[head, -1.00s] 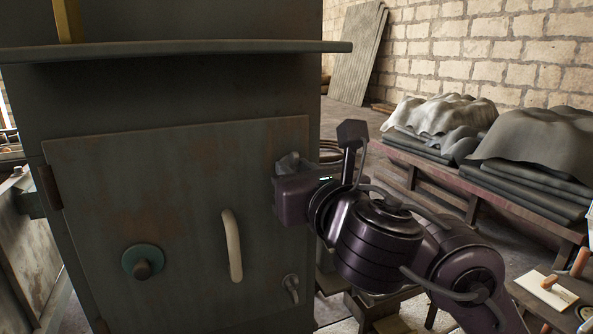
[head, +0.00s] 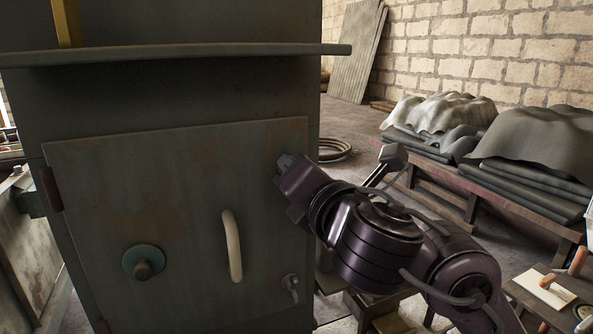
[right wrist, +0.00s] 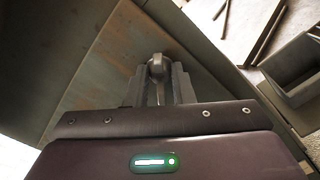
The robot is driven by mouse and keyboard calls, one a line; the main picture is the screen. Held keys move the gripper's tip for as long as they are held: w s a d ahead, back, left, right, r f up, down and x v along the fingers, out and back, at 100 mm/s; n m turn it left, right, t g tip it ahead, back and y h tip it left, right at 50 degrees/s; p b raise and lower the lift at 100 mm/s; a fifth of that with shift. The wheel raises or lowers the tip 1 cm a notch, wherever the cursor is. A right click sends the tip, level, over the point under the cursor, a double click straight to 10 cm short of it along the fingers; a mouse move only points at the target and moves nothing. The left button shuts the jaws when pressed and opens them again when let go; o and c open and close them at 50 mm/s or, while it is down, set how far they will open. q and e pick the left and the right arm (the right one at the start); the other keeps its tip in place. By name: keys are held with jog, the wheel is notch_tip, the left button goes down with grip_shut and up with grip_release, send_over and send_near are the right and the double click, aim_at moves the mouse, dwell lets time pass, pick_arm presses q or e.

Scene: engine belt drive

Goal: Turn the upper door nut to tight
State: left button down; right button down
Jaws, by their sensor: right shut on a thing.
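A grey-green metal cabinet door (head: 180,190) fills the left of the head view, with a pale vertical handle (head: 232,246) and a teal round knob (head: 143,262). My right gripper (head: 285,162) is at the door's upper right edge. In the right wrist view its fingers (right wrist: 157,85) are shut on the upper door nut (right wrist: 156,66), a small grey rounded piece. The gripper mostly hides this nut in the head view. A lower door nut (head: 291,283) shows free near the lower right of the door. My left gripper is not in view.
A flat ledge (head: 180,52) juts out above the door. To the right, a low wooden bench (head: 430,178) carries covered stacks of sheets. A small table (head: 545,300) with tools stands at the lower right. A coil (head: 335,149) lies on the floor behind.

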jog(key=shift+f+m, duration=0.1)
jog(key=shift+m, duration=4.5)
jog(key=c, duration=1.3)
grip_release()
jog(key=shift+o, duration=0.2)
jog(key=shift+d, duration=0.1)
jog(key=p+v, duration=0.2)
jog(key=v, duration=0.5)
jog(key=shift+s, duration=0.3)
